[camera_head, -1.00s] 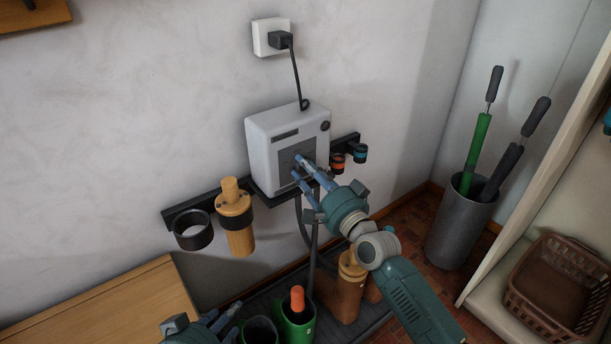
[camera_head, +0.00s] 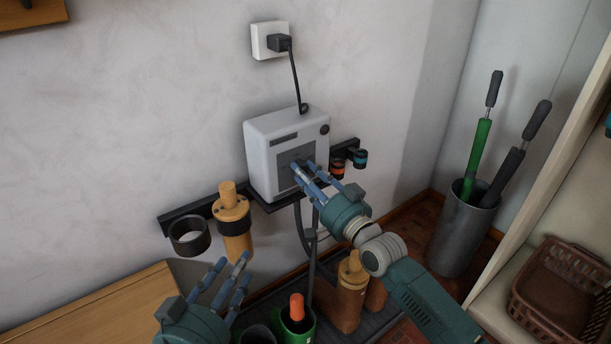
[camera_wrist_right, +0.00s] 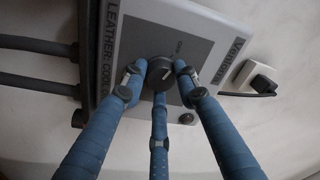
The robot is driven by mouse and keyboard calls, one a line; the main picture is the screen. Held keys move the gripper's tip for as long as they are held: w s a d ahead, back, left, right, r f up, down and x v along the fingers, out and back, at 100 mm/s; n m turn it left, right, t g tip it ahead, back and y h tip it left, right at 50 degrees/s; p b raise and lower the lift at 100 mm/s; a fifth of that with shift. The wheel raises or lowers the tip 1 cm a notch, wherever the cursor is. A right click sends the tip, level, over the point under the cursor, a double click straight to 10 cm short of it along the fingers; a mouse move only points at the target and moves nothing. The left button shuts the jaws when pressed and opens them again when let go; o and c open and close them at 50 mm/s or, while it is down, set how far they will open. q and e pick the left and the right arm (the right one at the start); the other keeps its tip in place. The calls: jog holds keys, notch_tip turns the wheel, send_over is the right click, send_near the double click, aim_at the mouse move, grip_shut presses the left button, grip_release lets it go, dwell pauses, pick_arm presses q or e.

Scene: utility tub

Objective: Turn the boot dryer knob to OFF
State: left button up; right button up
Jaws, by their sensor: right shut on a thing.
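The boot dryer is a white box (camera_head: 262,150) with a grey front panel, on a black wall shelf. The fingers hide the knob in the head view. My left gripper (camera_head: 230,268) is open and empty, low in front of the shelf.
A plug sits in the wall socket (camera_head: 270,40) above the dryer, its black cord hanging down. A black ring holder (camera_head: 190,236) and an orange-brown cylinder (camera_head: 237,240) are left of the dryer. Boots (camera_head: 297,322) stand below. A metal bin (camera_head: 462,235) is at right.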

jog(key=shift+w+d+r, duration=0.2)
jog(key=shift+d+r, duration=0.1)
jog(key=shift+r, duration=0.05)
jog(key=o, duration=1.1)
jog(key=shift+o, duration=0.3)
jog(key=shift+f, duration=0.1)
jog(key=shift+s, duration=0.1)
jog(key=shift+s+f, duration=0.1)
jog(key=v, duration=1.1)
jog(key=shift+s+d, duration=0.3)
